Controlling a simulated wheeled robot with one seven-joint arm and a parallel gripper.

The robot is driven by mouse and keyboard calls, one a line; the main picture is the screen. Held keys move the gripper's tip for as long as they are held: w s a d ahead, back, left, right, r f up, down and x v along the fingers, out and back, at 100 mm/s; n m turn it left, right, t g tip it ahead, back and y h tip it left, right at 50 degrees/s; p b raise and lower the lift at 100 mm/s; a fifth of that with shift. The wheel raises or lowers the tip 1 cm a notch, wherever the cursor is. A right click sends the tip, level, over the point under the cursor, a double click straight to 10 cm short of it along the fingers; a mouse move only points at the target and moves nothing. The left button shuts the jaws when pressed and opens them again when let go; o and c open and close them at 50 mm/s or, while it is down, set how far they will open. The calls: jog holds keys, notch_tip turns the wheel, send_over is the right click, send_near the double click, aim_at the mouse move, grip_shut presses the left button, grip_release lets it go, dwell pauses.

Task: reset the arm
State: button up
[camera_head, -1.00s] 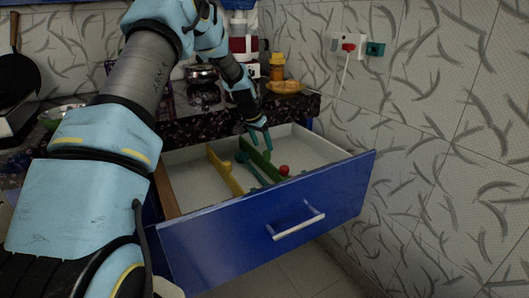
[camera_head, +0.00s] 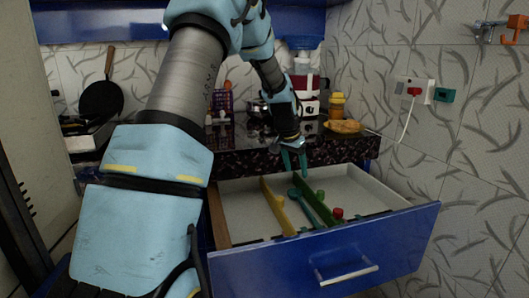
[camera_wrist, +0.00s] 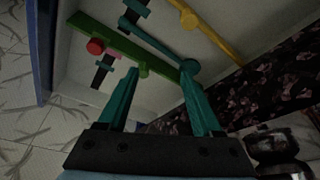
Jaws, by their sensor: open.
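My arm reaches over the counter, and my gripper (camera_head: 294,168) hangs above the back part of the open blue drawer (camera_head: 325,250). Its two teal fingers point down and stand apart with nothing between them. They also show open in the wrist view (camera_wrist: 159,90). Beneath lies a teal utensil with a round end (camera_head: 312,208), between a yellow divider (camera_head: 277,206) and a green divider (camera_head: 318,203).
A red knob (camera_head: 338,213) sits right of the green divider. A tiled wall (camera_head: 470,150) bounds the right.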

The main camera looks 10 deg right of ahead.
jog(key=s+a+r+n+y+p, duration=0.1)
jog(key=s+a+r+n+p, duration=0.2)
jog(key=s+a, duration=0.9)
jog(key=s+a+r+n+g+y+p, duration=0.1)
jog(key=s+a+r+n+p, duration=0.2)
jog(key=s+a, duration=0.9)
notch_tip(320, 180, up, 3)
jog(key=shift+s+a+r+n+y, duration=0.1)
jog(key=shift+s+a+n+y, duration=0.2)
jog(key=shift+n, duration=0.9)
